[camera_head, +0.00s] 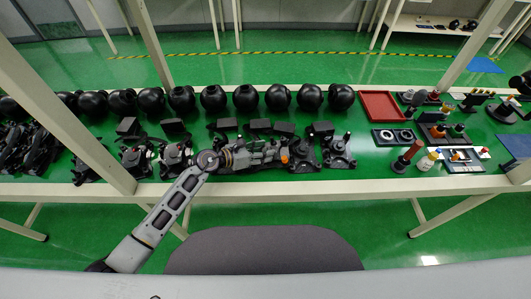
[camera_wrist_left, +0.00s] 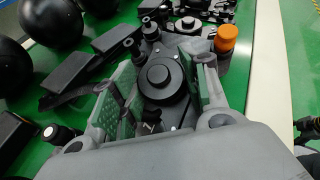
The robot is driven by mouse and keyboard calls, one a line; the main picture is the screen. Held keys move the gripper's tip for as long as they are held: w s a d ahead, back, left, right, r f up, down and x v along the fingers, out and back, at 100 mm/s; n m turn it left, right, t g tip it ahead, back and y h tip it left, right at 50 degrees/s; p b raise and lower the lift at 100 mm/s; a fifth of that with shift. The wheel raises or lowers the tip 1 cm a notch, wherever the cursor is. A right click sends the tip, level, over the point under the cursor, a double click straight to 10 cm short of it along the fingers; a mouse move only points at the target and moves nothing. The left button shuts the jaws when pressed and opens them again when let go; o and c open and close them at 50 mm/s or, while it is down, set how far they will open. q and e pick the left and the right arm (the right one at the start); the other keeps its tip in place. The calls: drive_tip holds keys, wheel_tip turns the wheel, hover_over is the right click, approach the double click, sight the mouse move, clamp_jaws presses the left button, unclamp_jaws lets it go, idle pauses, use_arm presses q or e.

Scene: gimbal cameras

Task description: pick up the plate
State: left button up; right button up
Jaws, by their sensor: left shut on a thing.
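The plate (camera_wrist_left: 172,112) is a dark grey piece with a round black hub, in the middle of the left wrist view. My left gripper (camera_wrist_left: 160,82) has a finger on either side of it and is shut on it. In the head view my left gripper (camera_head: 268,154) is low over the row of gimbal parts near the table's front edge. There the plate is hard to make out against the dark parts. My right gripper is not in view.
An orange-capped bottle (camera_wrist_left: 226,40) stands close beyond the right finger. Several black spheres (camera_head: 245,98) line the table's back. A red tray (camera_head: 382,106) lies at the right, among stands and small tools. Other gimbal bases (camera_head: 338,152) stand close by.

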use_arm(q)
drive_tip(key=shift+c, duration=0.2)
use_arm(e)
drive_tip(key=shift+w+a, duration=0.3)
use_arm(q)
drive_tip(key=shift+r, duration=0.15)
drive_tip(key=shift+r, duration=0.5)
wheel_tip(320, 180, up, 3)
drive_tip(key=shift+r+p, duration=0.15)
drive_tip(key=shift+p, duration=0.15)
wheel_tip(320, 180, up, 4)
drive_tip(key=shift+r, duration=0.75)
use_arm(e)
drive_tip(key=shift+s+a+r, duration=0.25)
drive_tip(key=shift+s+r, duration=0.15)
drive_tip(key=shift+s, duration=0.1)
